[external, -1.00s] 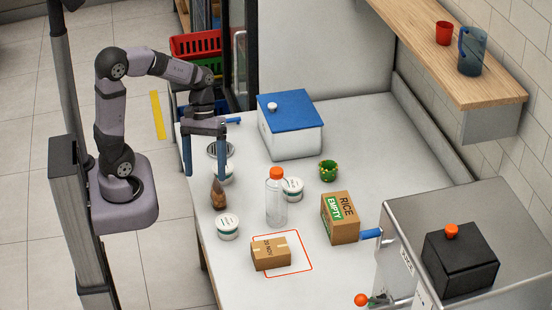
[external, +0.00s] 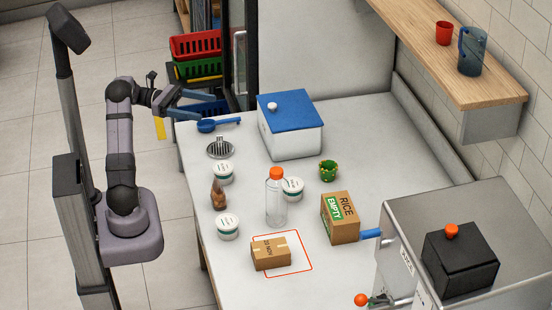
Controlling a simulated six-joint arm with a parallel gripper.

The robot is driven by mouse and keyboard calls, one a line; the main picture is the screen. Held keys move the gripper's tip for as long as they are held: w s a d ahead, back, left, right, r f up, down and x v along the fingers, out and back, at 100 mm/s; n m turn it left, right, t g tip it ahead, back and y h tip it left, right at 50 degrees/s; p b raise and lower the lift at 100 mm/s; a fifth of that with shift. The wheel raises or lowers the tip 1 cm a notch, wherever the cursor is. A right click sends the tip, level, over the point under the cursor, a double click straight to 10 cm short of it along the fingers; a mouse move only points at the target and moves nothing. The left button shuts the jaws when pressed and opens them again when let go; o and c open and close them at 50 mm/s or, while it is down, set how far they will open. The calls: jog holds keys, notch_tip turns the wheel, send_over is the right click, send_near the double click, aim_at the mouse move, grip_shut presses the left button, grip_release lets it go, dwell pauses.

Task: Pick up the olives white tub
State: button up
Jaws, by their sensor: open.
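Three white tubs with white lids and dark green labels stand upright on the table. One tub (external: 223,173) is at the back left beside a brown bottle, one tub (external: 291,190) is behind the clear bottle, and one tub (external: 228,228) is at the front left. The label words are too small to read, so I cannot tell which is the olives tub. My gripper (external: 206,107) is open and empty, raised near the table's far left corner, with its blue-grey fingers pointing right. It is apart from all three tubs.
A brown bottle (external: 218,194) and a clear orange-capped bottle (external: 276,200) stand near the tubs. A small carton (external: 270,253), a rice box (external: 340,218), a green cup (external: 328,170), a blue-lidded box (external: 290,135), a drain (external: 221,148) and a blue scoop (external: 218,125) are also on the table.

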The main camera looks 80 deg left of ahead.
send_near(225, 167)
jog(key=x, duration=0.2)
jog(key=shift+w+f, duration=0.15)
jog(key=shift+w, duration=0.3)
jog(key=shift+d+r+p+x, duration=0.1)
jog(key=shift+p+x, duration=0.7)
jog(key=shift+x, duration=0.8)
jog(key=shift+d+r+p+x, duration=0.1)
jog(key=shift+p+x, duration=0.7)
jog(key=shift+x, duration=0.75)
jog(key=shift+w+d+f, duration=0.15)
jog(key=shift+w+d, duration=0.1)
jog(key=shift+w, duration=0.05)
jog(key=shift+c, duration=0.2)
jog(key=c, duration=1.2)
jog(key=shift+r+b, duration=0.55)
jog(key=shift+r, duration=4.5)
